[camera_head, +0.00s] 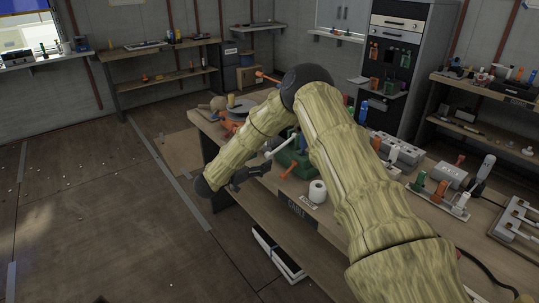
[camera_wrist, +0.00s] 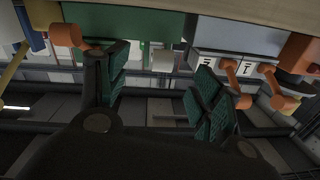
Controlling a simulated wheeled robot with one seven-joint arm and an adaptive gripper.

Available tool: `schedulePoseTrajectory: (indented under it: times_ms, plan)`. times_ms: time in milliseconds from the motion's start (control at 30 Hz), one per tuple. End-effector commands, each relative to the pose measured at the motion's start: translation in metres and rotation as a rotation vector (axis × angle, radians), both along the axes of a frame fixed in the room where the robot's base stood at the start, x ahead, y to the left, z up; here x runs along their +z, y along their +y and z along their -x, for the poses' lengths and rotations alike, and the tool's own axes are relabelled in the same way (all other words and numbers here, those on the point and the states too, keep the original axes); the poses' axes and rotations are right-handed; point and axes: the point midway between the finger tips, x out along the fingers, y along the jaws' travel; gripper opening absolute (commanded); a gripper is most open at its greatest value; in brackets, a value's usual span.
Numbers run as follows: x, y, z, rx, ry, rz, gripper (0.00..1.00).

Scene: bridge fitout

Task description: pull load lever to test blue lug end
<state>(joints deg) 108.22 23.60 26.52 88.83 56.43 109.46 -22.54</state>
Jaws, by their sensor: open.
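My gripper (camera_head: 250,177) is in front of the bench's left part, beside a green machine (camera_head: 297,158). In the wrist view my gripper (camera_wrist: 161,78) has its two dark green pads wide apart with nothing held between them. An orange-ended lever (camera_wrist: 66,35) is close to the left finger; I cannot tell whether they touch. The green machine body (camera_wrist: 150,25) fills the top middle there. In the head view an orange handle (camera_head: 289,170) stands out from the machine's front. I cannot make out the blue lug end for certain.
A white roll (camera_head: 318,191) sits near the front edge of the bench, right of the machine. Grey blocks (camera_head: 398,150) and upright handled tools stand farther right. A tall cabinet (camera_head: 402,50) stands behind.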

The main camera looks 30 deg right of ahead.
Motion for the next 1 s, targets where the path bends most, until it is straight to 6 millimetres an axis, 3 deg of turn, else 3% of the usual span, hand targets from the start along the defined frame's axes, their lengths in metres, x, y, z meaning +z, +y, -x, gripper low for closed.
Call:
schedulePoseTrajectory:
  times_ms: [300, 767, 1000]
  plan:
    - [0.0, -0.042, -0.006, 0.0, 0.001, 0.001, 0.66]
    - [-0.001, -0.051, -0.007, 0.002, 0.0, 0.0, 0.66]
    - [-0.001, -0.051, -0.007, 0.002, 0.001, 0.001, 0.24]
